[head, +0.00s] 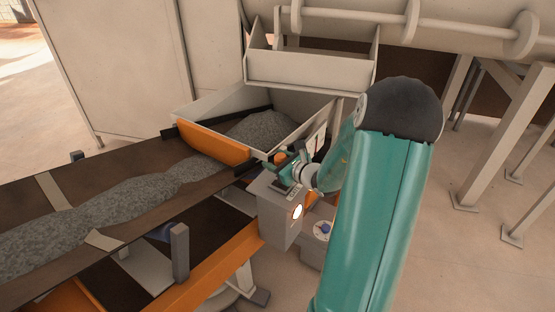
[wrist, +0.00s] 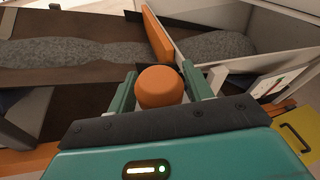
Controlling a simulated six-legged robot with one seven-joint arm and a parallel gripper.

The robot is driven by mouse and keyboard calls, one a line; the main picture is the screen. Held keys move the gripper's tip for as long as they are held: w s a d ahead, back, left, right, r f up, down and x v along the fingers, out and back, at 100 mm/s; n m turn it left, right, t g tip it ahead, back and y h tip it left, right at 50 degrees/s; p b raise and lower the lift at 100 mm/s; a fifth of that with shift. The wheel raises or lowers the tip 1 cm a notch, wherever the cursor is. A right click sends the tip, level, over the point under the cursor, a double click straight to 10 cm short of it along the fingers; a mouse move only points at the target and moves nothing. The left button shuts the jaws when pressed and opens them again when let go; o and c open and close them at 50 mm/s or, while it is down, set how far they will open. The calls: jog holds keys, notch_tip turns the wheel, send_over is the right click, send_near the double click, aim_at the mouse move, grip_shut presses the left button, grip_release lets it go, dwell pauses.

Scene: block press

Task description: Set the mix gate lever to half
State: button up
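The mix gate lever's orange round knob (wrist: 160,87) sits between the two fingers of my gripper (wrist: 161,80) in the wrist view. The fingers stand close on either side of it; I cannot tell whether they press on it. The knob also shows small in the head view (head: 280,158), with my gripper (head: 284,166) at it. The lever's shaft is hidden. An orange gate plate (head: 213,143) stands across the hopper mouth; it also shows in the wrist view (wrist: 157,36). A white marked panel (wrist: 272,83) is right of the knob, its marks too small to read.
A hopper (head: 300,137) holds grey gravel, and a strip of gravel lies along the dark conveyor belt (head: 60,190).

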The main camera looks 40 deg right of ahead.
jog(key=shift+o, duration=0.4)
jog(key=shift+r, duration=0.1)
jog(key=shift+s+r, duration=0.1)
jog(key=shift+s, duration=0.2)
jog(key=v, duration=1.3)
jog(key=shift+s, duration=0.1)
